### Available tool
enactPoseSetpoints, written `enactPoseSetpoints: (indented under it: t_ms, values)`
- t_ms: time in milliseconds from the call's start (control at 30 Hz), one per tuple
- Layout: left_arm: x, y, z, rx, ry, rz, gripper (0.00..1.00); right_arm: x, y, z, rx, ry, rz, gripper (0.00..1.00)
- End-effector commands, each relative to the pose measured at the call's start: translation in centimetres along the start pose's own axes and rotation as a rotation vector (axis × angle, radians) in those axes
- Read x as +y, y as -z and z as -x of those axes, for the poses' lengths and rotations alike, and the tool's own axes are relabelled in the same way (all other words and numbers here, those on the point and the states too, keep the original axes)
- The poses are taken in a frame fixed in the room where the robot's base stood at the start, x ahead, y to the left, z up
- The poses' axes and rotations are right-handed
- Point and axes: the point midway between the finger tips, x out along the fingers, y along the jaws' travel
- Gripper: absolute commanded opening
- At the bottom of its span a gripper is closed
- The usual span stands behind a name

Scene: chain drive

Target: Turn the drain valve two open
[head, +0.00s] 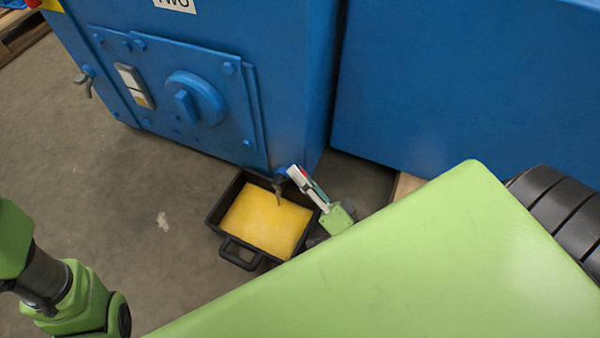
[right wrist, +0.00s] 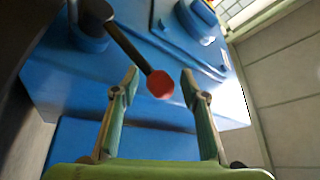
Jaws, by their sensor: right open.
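The blue machine (head: 215,60) marked TWO has a small drain valve (head: 279,181) low at its front corner. The valve sits above a black tray (head: 239,256) with yellow contents. In the right wrist view, a dark valve lever (right wrist: 130,46) ends in a red tip (right wrist: 160,84). My right gripper (right wrist: 159,82) is open, with one finger on each side of the red tip; I see no clear contact. The right gripper also shows in the head view (head: 308,187), beside the valve. Part of my left arm shows at lower left, but its gripper is out of view.
Another blue housing (head: 460,80) stands to the right. The grey floor (head: 130,190) left of the tray is clear.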

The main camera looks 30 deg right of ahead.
Motion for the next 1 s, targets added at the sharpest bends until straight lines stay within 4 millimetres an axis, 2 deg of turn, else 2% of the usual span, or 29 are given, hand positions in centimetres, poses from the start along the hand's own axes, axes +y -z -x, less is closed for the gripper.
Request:
enactPoseSetpoints:
  t_ms: [400, 500, 833, 933, 1000]
  values:
    - [0.0, 0.0, 0.0, 0.001, 0.000, 0.000, 0.67, 0.1, -0.2, 6.0, -0.005, -0.004, -0.001, 0.41]
    - [0.0, 0.0, 0.0, 0.001, 0.000, 0.000, 0.67, 0.1, -0.2, 7.0, -0.005, -0.003, -0.001, 0.41]
    - [0.0, 0.0, 0.0, 0.001, -0.001, 0.000, 0.67, 0.0, -0.2, 7.4, -0.004, -0.001, -0.001, 0.41]
    - [-0.1, -0.5, -0.2, -0.015, 0.001, 0.000, 0.67, -0.1, 0.0, 7.1, -0.008, -0.007, 0.008, 0.15]
    - [-0.4, -2.0, -0.4, -0.068, 0.007, -0.001, 0.67, -0.4, 0.3, 6.3, -0.024, -0.028, 0.040, 0.00]
